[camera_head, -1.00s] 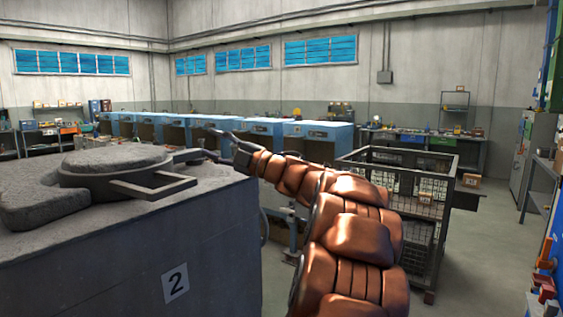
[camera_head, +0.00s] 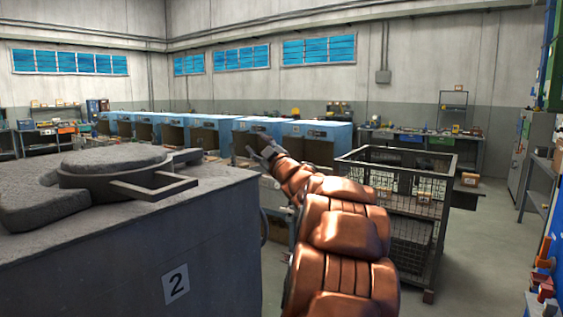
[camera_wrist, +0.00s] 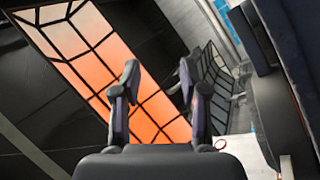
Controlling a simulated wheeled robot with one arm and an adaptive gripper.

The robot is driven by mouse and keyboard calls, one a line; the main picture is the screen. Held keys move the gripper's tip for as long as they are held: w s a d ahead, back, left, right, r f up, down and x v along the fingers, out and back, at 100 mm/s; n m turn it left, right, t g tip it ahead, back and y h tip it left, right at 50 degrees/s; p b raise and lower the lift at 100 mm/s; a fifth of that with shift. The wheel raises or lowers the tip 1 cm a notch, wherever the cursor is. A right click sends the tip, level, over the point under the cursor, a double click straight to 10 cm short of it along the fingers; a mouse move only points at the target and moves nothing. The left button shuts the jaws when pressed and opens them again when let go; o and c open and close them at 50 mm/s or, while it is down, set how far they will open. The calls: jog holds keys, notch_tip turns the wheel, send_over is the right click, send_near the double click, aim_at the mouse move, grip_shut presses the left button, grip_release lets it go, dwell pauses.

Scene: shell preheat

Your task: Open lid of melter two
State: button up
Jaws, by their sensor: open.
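Melter two (camera_head: 110,260) is the large grey block at the left of the head view, with a plate marked 2 (camera_head: 175,283) on its front. Its round, rough grey lid (camera_head: 112,160) lies flat on top. A dark bar handle (camera_head: 155,187) sticks out from the lid toward the right front. My gripper (camera_head: 262,140) is to the right of the melter in the picture, apart from the lid and handle. In the wrist view my gripper (camera_wrist: 158,78) has its two fingers spread with nothing between them. The lid is not recognisable in the wrist view.
A wire mesh cage (camera_head: 395,215) stands right of my arm. A row of blue-topped machines (camera_head: 215,122) runs behind. Shelves and a cabinet line the right side. Open floor (camera_head: 480,260) lies right of the cage. The wrist view shows an orange-lit framed panel (camera_wrist: 90,60).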

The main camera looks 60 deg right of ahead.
jog(key=s+d+f+m+g+h, duration=0.3)
jog(key=d+f+m+h, duration=0.1)
jog(key=d+f+m, duration=0.1)
jog(key=shift+d+m+g, duration=0.4)
jog(key=shift+d+m, duration=0.05)
jog(key=shift+m, duration=0.05)
jog(key=shift+f, duration=0.1)
jog(key=shift+c, duration=0.3)
